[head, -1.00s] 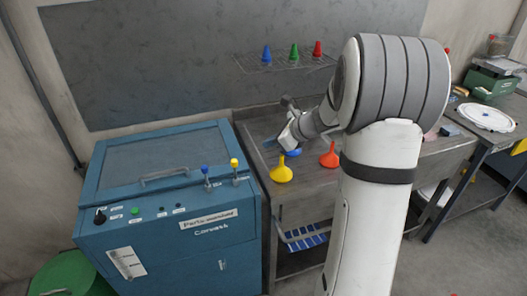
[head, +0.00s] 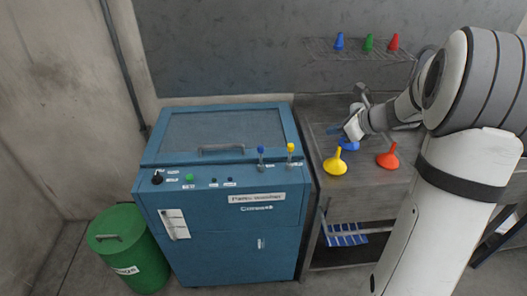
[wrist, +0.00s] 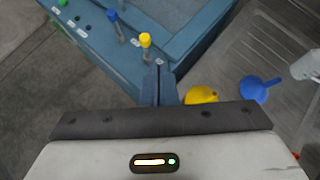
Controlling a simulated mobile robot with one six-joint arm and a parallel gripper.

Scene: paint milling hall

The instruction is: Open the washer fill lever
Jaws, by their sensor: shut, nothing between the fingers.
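The blue parts washer (head: 225,190) stands left of my arm, its lid closed. Two levers stand upright at the right of its top front edge: a blue-tipped one (head: 261,158) and a yellow-tipped one (head: 290,153). In the wrist view the blue-tipped lever (wrist: 115,25) and yellow-tipped lever (wrist: 146,48) show beyond my fingers. Their labels are too small to read, so I cannot tell which one is the fill lever. My gripper (wrist: 159,70) is shut and empty, over the gap between washer and bench; its tips lie just short of the yellow-tipped lever in the picture, apart from it.
A metal bench (head: 320,115) right of the washer holds a yellow funnel (head: 335,164), a red funnel (head: 388,158) and a blue funnel (head: 349,145). A wire shelf (head: 345,55) with coloured cones hangs behind. A green bin (head: 128,250) stands left of the washer.

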